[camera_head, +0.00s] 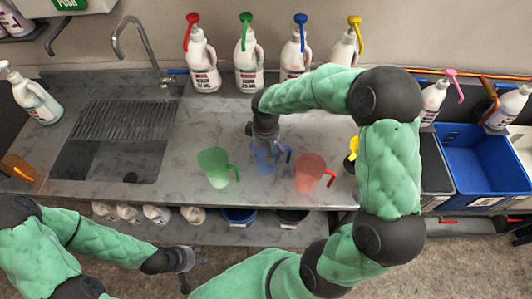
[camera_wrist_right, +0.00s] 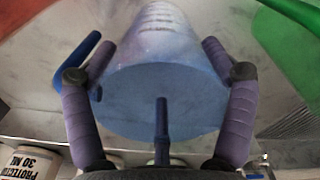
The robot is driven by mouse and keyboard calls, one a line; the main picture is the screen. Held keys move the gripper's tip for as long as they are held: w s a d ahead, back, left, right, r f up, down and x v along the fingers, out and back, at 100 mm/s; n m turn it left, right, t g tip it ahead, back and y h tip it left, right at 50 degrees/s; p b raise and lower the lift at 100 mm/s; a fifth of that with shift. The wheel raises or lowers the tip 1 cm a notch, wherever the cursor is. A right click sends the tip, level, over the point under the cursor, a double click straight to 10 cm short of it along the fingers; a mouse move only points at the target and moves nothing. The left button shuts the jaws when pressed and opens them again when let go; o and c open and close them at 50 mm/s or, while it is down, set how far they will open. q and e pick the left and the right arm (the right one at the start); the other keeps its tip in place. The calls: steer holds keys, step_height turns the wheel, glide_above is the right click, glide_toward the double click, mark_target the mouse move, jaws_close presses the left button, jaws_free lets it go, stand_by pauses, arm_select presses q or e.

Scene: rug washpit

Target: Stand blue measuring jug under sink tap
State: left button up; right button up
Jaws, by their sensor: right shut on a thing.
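The blue measuring jug (camera_head: 262,161) is at the worktop's front, between a green jug (camera_head: 216,167) and a red jug (camera_head: 310,172). My right gripper (camera_head: 266,143) reaches down over it and is shut on it. In the right wrist view, the fingers lie on both sides of the blue jug (camera_wrist_right: 165,95), with its handle at the left. I cannot tell whether its base touches the worktop. The sink tap (camera_head: 140,45) arches over the sink (camera_head: 105,160) at the left. My left gripper (camera_head: 187,270) is low in front of the worktop, empty, with fingers apart.
Several white bottles with coloured pumps (camera_head: 246,62) line the wall. A ribbed drainer (camera_head: 125,118) covers the sink's back part. A spray bottle (camera_head: 36,100) stands left of the sink. A blue bin (camera_head: 475,165) is at the right. The worktop between sink and green jug is clear.

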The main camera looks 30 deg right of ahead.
steer(key=shift+f, duration=0.45)
steer(key=shift+f, duration=0.15)
steer(key=o, duration=1)
steer(key=shift+o, duration=0.2)
